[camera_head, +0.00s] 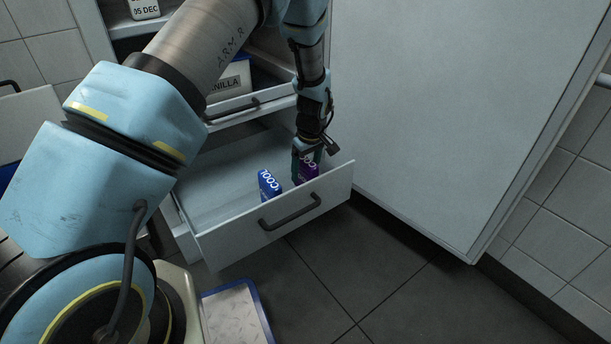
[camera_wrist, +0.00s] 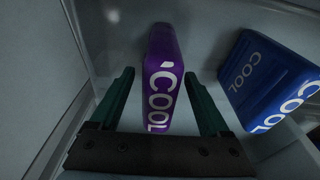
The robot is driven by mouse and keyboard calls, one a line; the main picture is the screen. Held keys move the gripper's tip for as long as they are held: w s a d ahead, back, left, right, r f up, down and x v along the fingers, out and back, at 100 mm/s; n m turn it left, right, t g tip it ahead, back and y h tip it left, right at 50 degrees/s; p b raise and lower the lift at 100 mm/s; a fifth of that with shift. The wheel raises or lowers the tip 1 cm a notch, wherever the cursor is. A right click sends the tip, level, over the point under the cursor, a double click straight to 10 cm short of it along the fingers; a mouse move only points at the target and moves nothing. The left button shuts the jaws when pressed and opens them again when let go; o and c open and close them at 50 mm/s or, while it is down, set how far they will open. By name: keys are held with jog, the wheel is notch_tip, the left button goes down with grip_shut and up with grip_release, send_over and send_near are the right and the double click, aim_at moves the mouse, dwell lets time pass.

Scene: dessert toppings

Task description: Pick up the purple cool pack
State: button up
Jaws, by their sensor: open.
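The purple cool pack (camera_head: 311,174) stands in the open drawer near its right front corner, partly hidden behind my gripper in the head view. In the wrist view the purple cool pack (camera_wrist: 163,75) shows its white COOL lettering, with its near end between the fingers. My gripper (camera_wrist: 163,88) is open, with one green finger on each side of the pack. Small gaps show between the fingers and the pack. In the head view my gripper (camera_head: 305,160) reaches down into the drawer.
A blue cool pack (camera_head: 268,185) stands in the same drawer to the left; in the wrist view the blue cool pack (camera_wrist: 262,82) is right of the right finger. The drawer front (camera_head: 285,220) and side walls are close. A large white door (camera_head: 440,110) stands open at right.

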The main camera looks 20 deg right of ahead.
grip_shut()
dwell(0.5)
